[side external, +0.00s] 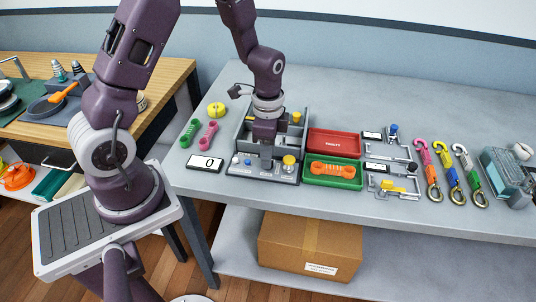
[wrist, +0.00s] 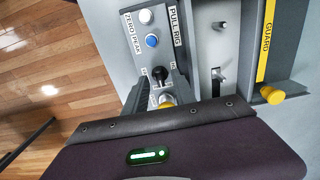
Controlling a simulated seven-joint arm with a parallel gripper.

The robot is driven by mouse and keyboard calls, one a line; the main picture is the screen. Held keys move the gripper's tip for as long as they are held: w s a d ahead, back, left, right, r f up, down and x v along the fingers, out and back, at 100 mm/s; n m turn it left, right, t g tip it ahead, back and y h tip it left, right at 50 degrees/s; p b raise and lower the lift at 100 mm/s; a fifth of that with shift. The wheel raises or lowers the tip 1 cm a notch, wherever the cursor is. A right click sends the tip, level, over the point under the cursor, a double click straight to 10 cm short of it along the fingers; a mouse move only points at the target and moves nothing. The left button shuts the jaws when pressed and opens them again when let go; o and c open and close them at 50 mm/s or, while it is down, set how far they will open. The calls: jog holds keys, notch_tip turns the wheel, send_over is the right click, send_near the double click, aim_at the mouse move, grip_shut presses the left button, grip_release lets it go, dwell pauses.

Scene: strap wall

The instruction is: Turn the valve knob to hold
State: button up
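The pull rig (side external: 243,167) is a grey fixture on the bench with a labelled front panel. In the side external view a yellow knob (side external: 289,160) stands at the panel's right end. In the wrist view a small black knob (wrist: 160,73) sits below the blue button, and a yellow part (wrist: 166,100) peeks out above my gripper's edge. I cannot tell which is the valve knob; the labels beside them are too small to read. My gripper (side external: 266,158) points down over the middle of the panel.
A white button (wrist: 146,16) and blue button (wrist: 152,40) are on the panel. A yellow guard bar (wrist: 266,40) runs along the rig. A display reading 0 (side external: 206,163) lies left; red (side external: 333,136) and green trays (side external: 322,182) and several straps lie right.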

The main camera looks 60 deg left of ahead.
jog(key=shift+f, duration=0.45)
jog(key=shift+c, duration=0.2)
grip_shut()
